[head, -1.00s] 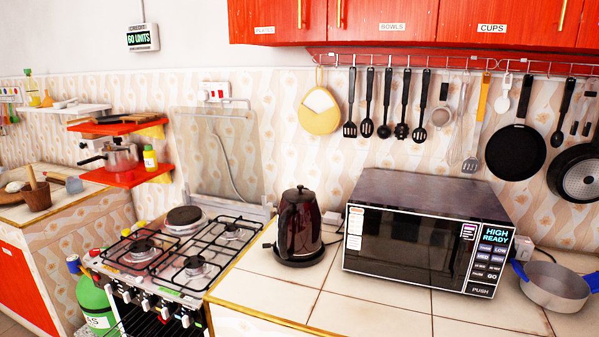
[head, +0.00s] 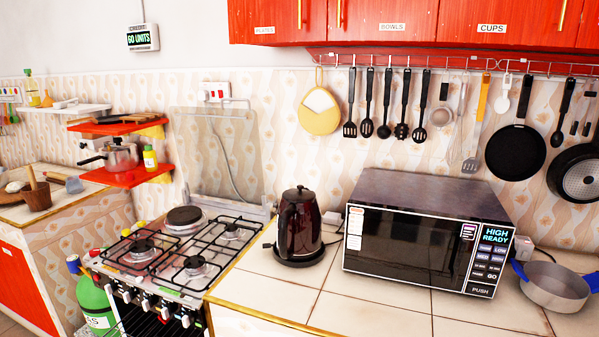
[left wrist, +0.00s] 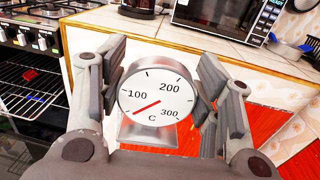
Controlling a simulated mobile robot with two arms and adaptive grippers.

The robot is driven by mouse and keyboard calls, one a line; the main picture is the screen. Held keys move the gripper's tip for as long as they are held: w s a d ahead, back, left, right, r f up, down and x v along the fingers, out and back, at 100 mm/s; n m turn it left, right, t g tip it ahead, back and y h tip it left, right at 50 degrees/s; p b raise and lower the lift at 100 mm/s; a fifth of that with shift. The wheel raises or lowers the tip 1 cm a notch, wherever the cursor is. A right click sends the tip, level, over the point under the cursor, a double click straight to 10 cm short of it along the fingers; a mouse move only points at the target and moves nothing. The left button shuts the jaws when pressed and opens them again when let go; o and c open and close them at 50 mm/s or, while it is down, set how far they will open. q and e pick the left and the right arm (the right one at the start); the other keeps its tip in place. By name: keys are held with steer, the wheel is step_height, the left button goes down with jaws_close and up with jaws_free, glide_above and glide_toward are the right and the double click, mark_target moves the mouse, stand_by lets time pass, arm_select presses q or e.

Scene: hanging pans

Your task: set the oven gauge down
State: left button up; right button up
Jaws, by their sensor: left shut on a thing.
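The oven gauge (left wrist: 155,98) has a round white dial marked 100, 200, 300 and C, with a red needle and a grey metal stand. In the left wrist view it sits upright between the two fingers of my left gripper (left wrist: 158,92), which is shut on it. The gauge is held in front of the counter's front side. Neither the gauge nor any gripper shows in the head view. My right gripper is in no view.
The tiled counter (head: 370,318) has bare room in front of the kettle (head: 300,228) and microwave (head: 425,235). A blue-handled pan (head: 553,290) stands at right. The gas stove (head: 185,255) is at left; its open oven shows a wire rack (left wrist: 38,87).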

arm_select(q)
steer(key=shift+w+d+r+n+y, duration=0.15)
steer(key=shift+w+r+n+y, duration=0.65)
steer(key=shift+w+r+y, duration=0.3)
steer(key=w+a+r+n+y, duration=0.1)
steer(key=a+r+y, duration=0.1)
steer(key=a, duration=1)
steer(key=shift+w+t, duration=0.3)
steer(key=shift+w, duration=0.1)
